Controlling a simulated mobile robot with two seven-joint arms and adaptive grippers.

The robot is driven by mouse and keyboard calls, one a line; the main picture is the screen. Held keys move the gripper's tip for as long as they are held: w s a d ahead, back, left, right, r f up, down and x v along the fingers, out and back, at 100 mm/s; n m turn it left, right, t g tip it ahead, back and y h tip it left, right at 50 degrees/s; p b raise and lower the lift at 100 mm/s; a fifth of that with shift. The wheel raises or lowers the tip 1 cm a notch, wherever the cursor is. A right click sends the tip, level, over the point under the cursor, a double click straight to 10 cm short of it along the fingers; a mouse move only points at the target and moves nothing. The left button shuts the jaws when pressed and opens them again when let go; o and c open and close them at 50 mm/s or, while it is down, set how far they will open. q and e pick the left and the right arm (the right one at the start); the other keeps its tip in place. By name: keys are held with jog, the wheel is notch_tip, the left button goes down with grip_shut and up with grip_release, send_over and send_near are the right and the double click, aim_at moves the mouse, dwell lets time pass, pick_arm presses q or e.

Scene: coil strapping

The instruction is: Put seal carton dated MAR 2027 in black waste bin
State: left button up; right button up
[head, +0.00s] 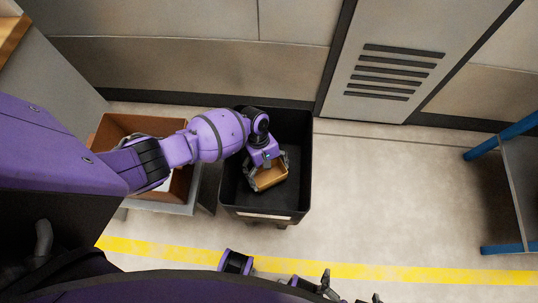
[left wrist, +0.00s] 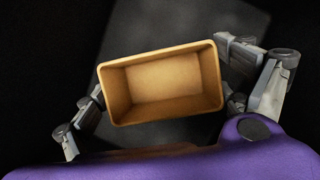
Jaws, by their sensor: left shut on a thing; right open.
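The seal carton (head: 269,178) is a small tan box with an open top and looks empty inside. My left gripper (head: 268,170) is shut on it, with fingers on two opposite sides. The carton is over the opening of the black waste bin (head: 304,172), within its rim as seen from above; its height above the bin floor is hard to tell. The left wrist view shows the carton (left wrist: 163,83) slightly tilted between the fingers against the dark bin. No date print is visible. My right gripper (head: 350,289) is open at the bottom edge, partly cut off.
A brown box (head: 112,128) stands on a grey stand left of the bin, partly hidden by my left arm. A grey panelled wall (head: 190,65) is behind. A blue-framed rack (head: 510,247) stands at the right. The floor right of the bin is clear, and a yellow line crosses in front.

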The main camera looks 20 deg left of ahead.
pick_arm(q)
jog(key=shift+f+b, duration=0.35)
jog(key=shift+f, duration=0.15)
jog(key=o, duration=0.6)
jog(key=shift+o, duration=0.2)
jog(key=shift+r, duration=0.1)
